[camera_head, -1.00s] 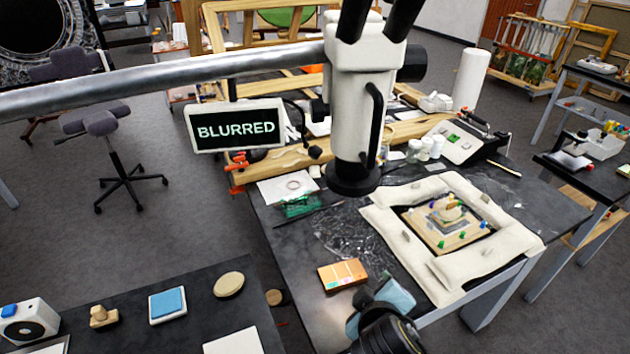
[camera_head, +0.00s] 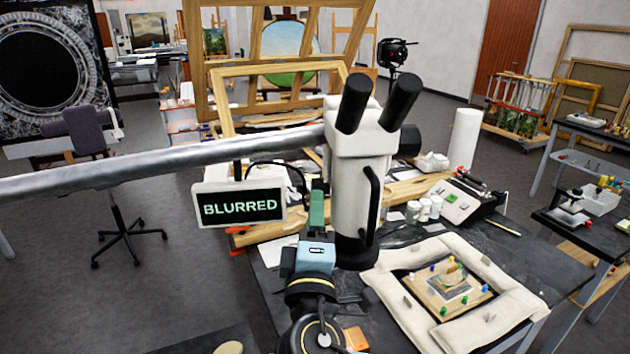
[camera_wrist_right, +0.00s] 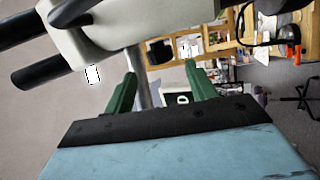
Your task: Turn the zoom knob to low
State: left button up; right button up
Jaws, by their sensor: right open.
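The white microscope head (camera_head: 358,160) with black eyepieces hangs on a grey boom arm. A black round knob (camera_head: 409,141) sticks out on its right side; I cannot tell whether this is the zoom knob. The display (camera_head: 239,204) left of the head reads BLURRED. My right gripper (camera_head: 316,190) is raised just left of the microscope body, with green fingers pointing up. In the right wrist view the gripper (camera_wrist_right: 160,84) is open and empty, and the microscope (camera_wrist_right: 130,30) fills the upper left. Any knob on the left side is hidden or too small. My left gripper is not in view.
The grey boom (camera_head: 150,168) crosses from the left at head height. Below the microscope a padded cream frame (camera_head: 405,311) surrounds a fragment with several coloured pins. White bottles (camera_head: 424,209) and a grey device (camera_head: 466,203) stand behind on the dark table.

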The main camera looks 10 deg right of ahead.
jog(key=p+x, duration=0.1)
jog(key=x, duration=0.6)
jog(key=shift+p, duration=0.4)
jog(key=shift+f, duration=0.1)
jog(key=c, duration=1)
jog(key=shift+o, duration=0.2)
jog(key=shift+g, duration=0.3)
jog(key=g, duration=0.2)
jog(key=shift+n+g+y, duration=0.3)
jog(key=shift+y, duration=0.1)
jog(key=shift+n+g, duration=0.3)
jog(key=shift+g, duration=1.6)
